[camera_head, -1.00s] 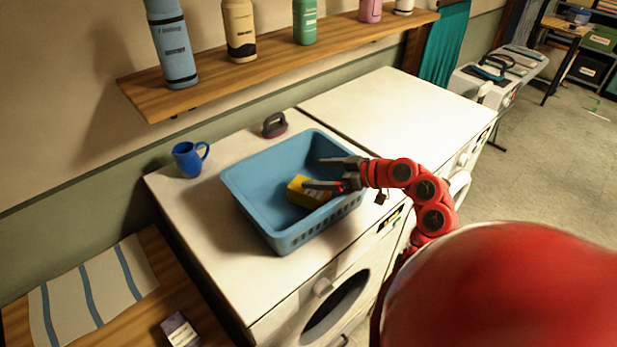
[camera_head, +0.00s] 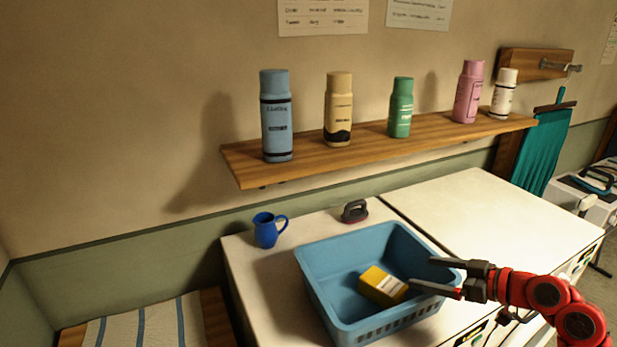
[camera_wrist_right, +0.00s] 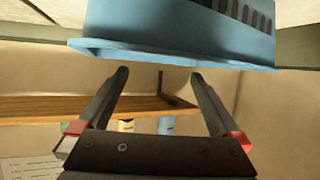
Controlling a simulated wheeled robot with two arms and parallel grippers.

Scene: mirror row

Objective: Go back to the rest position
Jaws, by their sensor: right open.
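My right gripper (camera_head: 424,274) is open and empty in the head view, with its fingertips over the right side of the blue basket (camera_head: 318,262). A yellow box (camera_head: 383,285) lies inside the basket, to the left of the fingertips. In the right wrist view, the two fingers of my right gripper (camera_wrist_right: 158,75) are spread apart with nothing between them. The basket (camera_wrist_right: 170,25) fills the top of that view, and I cannot tell there whether the fingers touch it. My left gripper does not show.
The basket stands on a white machine (camera_head: 262,290), beside a second white machine (camera_head: 490,215). Several bottles line the wooden shelf (camera_head: 370,153) above. A striped cloth (camera_head: 150,326) lies at lower left.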

